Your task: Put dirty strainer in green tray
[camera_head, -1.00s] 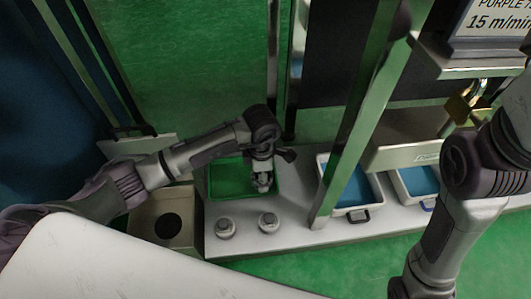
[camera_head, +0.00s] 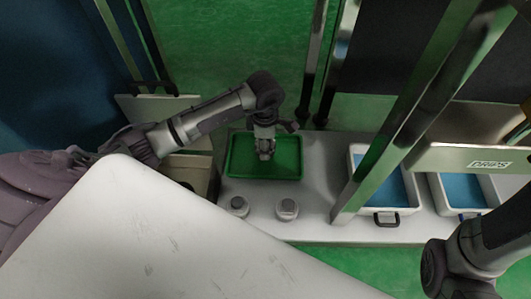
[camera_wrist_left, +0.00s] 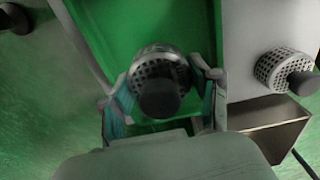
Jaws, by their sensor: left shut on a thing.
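My left gripper (camera_head: 265,154) is over the green tray (camera_head: 235,172) on the light bench. In the left wrist view the left gripper (camera_wrist_left: 165,98) is shut on a strainer (camera_wrist_left: 160,66), a perforated metal cup with a dark knob. The strainer is above the green tray (camera_wrist_left: 135,22); I cannot tell whether it touches the tray floor. Two other strainers, one on the left (camera_head: 236,207) and one on the right (camera_head: 287,209), stand on the bench in front of the tray. My right arm is at the lower right, its gripper out of view.
A beige bin (camera_head: 195,170) stands left of the tray, partly hidden by my arm. White containers with blue contents, one nearer (camera_head: 380,190) and one farther right (camera_head: 465,190), sit on the bench. A slanted metal post (camera_head: 400,120) rises between the green tray and these containers.

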